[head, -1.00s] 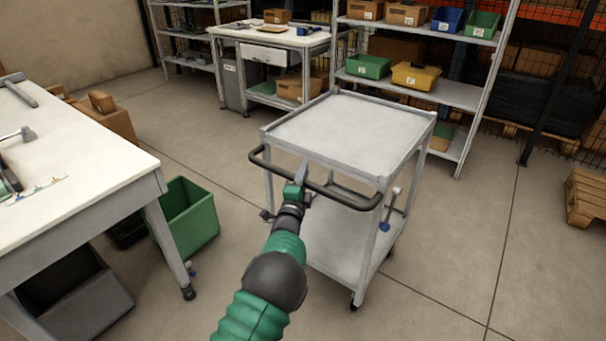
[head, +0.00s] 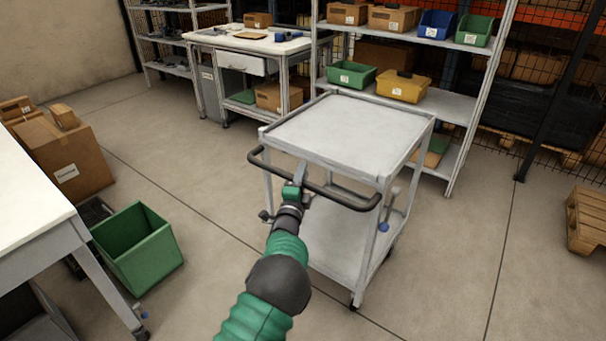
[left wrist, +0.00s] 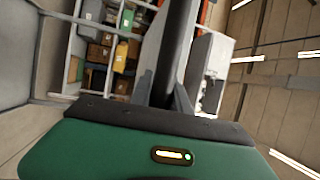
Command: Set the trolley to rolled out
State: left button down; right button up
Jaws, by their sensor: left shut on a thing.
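The trolley (head: 345,130) is a light grey cart with a flat top, a lower shelf (head: 345,245) and wheels. It stands on the open floor in the middle of the head view. A black bar handle (head: 340,199) runs along its near side. My left gripper (head: 301,176) reaches up from below and is shut on this handle, left of its middle. In the left wrist view my green gripper body (left wrist: 150,145) fills the bottom, and a dark bar stands upright between the fingers. The right gripper is not in view.
A white workbench (head: 30,200) stands at the left with a green bin (head: 140,247) beside it. Cardboard boxes (head: 65,160) lie behind. A shelf rack (head: 450,95) is close behind the trolley. A wooden pallet (head: 588,215) lies at right. Floor is clear between trolley and pallet.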

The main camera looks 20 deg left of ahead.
pick_arm(q)
jog(key=shift+d+f, duration=0.2)
jog(key=c, duration=1.7)
grip_release()
jog(key=o, duration=0.4)
jog(key=shift+w+f, duration=0.2)
jog(key=shift+w, duration=0.1)
jog(key=shift+o, duration=0.2)
jog(key=s+f+p, duration=0.2)
jog(key=s+p, duration=0.2)
jog(key=s, duration=1.2)
jog(key=shift+s+d+f+p, duration=0.3)
jog(key=shift+s+d+p, duration=0.1)
jog(key=shift+d, duration=0.05)
